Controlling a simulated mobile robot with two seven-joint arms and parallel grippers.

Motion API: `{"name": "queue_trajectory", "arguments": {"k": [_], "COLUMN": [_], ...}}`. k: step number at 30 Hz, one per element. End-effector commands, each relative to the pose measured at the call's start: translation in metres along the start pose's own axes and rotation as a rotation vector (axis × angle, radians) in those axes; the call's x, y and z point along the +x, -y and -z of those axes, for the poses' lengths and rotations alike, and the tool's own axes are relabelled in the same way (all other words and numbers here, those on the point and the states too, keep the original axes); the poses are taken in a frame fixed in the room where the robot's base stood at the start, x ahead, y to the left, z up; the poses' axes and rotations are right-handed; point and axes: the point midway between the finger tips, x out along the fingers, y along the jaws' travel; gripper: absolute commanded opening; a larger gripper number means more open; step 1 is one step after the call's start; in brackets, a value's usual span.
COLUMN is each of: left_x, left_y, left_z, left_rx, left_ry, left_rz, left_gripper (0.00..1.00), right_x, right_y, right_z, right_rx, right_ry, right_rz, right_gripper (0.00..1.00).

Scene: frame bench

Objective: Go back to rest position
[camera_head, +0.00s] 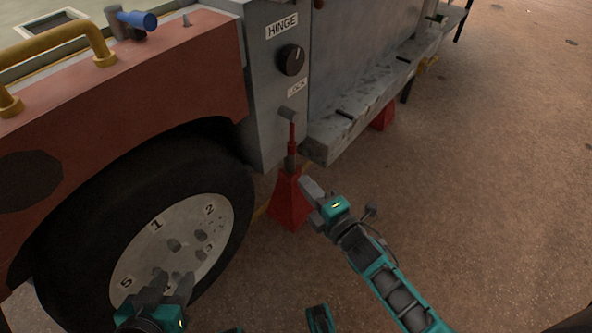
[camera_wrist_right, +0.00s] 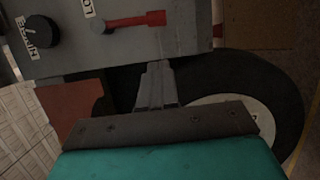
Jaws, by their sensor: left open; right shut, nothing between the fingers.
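My right gripper (camera_head: 309,186) is shut and empty, beside the red jack stand (camera_head: 288,203) and below the red lever (camera_head: 292,137) on the grey cabinet (camera_head: 275,70). In the right wrist view its closed fingers (camera_wrist_right: 157,76) point toward the cabinet's edge, and the red lever (camera_wrist_right: 145,19) lies apart from them. My left gripper (camera_head: 172,283) is open at the bottom of the head view, in front of the numbered wheel (camera_head: 213,215). I cannot tell whether its fingers touch the wheel hub.
A black knob (camera_head: 291,60) sits between the HINGE and LOCK labels. A red fender (camera_head: 110,95) with a yellow handle (camera_head: 75,38) and a blue valve (camera_head: 137,20) is at upper left. A grey step (camera_head: 355,120) juts out at centre. The brown floor (camera_head: 490,180) at right is clear.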

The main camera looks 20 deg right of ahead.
Motion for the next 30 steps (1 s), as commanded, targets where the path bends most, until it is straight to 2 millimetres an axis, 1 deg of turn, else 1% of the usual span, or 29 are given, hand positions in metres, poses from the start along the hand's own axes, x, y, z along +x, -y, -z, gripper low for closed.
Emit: {"name": "queue_trajectory", "arguments": {"k": [1, 6, 9, 14, 17, 20, 23, 24, 26, 27, 30], "left_x": [-0.002, -0.003, -0.003, -0.004, -0.004, -0.004, -0.004, -0.004, -0.004, -0.004, -0.004], "left_y": [0.000, 0.002, 0.002, 0.002, 0.002, 0.002, 0.002, 0.002, 0.002, 0.003, 0.002], "left_z": [0.001, 0.000, 0.000, -0.001, -0.002, -0.002, -0.002, -0.002, -0.002, -0.002, -0.003], "left_rx": [0.000, 0.001, 0.001, 0.001, 0.001, 0.001, 0.001, 0.001, 0.001, 0.001, 0.001], "left_ry": [0.001, 0.004, 0.004, 0.006, 0.007, 0.008, 0.008, 0.008, 0.008, 0.008, 0.008], "left_rz": [0.001, 0.005, 0.006, 0.006, 0.006, 0.006, 0.006, 0.006, 0.006, 0.006, 0.006], "left_gripper": [0.43, 0.43, 0.43, 0.43, 0.43, 0.43, 0.43, 0.43, 0.43, 0.43, 0.43], "right_x": [-0.012, -0.036, -0.043, -0.047, -0.050, -0.057, -0.071, -0.077, -0.088, -0.096, -0.114], "right_y": [-0.001, -0.001, -0.001, -0.001, -0.001, -0.001, -0.001, -0.001, -0.001, 0.000, 0.000], "right_z": [0.000, 0.000, 0.000, 0.000, -0.001, -0.004, -0.004, -0.001, 0.003, 0.008, 0.022], "right_rx": [0.001, 0.000, -0.001, 0.001, 0.057, 0.232, 0.525, 0.657, 0.851, 0.973, 1.255], "right_ry": [0.001, 0.001, 0.000, 0.001, 0.017, 0.066, 0.151, 0.188, 0.245, 0.282, 0.373], "right_rz": [0.004, 0.002, 0.000, 0.000, 0.018, 0.067, 0.143, 0.177, 0.225, 0.258, 0.336], "right_gripper": [0.00, 0.00, 0.00, 0.00, 0.00, 0.00, 0.00, 0.00, 0.00, 0.00, 0.00]}}
